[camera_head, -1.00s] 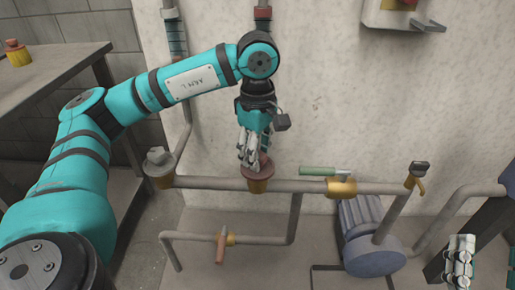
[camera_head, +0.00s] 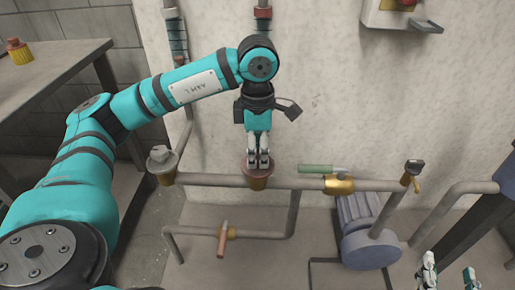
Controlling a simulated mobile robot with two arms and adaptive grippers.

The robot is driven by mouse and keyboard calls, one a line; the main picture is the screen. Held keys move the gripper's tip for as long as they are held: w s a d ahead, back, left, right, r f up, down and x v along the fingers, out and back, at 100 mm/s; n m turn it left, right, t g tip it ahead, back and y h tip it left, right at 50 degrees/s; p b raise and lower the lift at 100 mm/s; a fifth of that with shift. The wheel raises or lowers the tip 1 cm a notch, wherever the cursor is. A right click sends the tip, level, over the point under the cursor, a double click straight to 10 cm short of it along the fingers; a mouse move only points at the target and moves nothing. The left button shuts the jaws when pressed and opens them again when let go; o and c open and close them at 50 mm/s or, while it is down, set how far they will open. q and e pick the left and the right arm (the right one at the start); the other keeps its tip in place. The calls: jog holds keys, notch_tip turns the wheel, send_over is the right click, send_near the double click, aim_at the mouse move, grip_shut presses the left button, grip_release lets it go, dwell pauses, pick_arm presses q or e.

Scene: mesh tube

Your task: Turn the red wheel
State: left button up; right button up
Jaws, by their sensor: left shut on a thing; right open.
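The red wheel (camera_head: 258,174) sits on top of a fitting on the horizontal pipe, below the middle of the head view. My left gripper (camera_head: 258,162) reaches straight down onto it from above. Its fingers are shut on the wheel and hide part of the wheel's top. My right gripper (camera_head: 448,275) shows at the bottom right corner, open and apart from the pipes, partly cut off by the picture's lower edge.
A green-handled valve (camera_head: 322,169) is on the same pipe to the right. A red-handled valve (camera_head: 223,238) is on the lower pipe. A grey capped fitting (camera_head: 162,160) stands left of the wheel. A blue-grey motor (camera_head: 370,245) and a table (camera_head: 50,72) are also near.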

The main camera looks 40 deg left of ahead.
aim_at(258, 153)
dwell(0.5)
pick_arm(q)
jog(key=o, duration=1.1)
jog(key=shift+o, duration=0.2)
notch_tip(258, 153, up, 12)
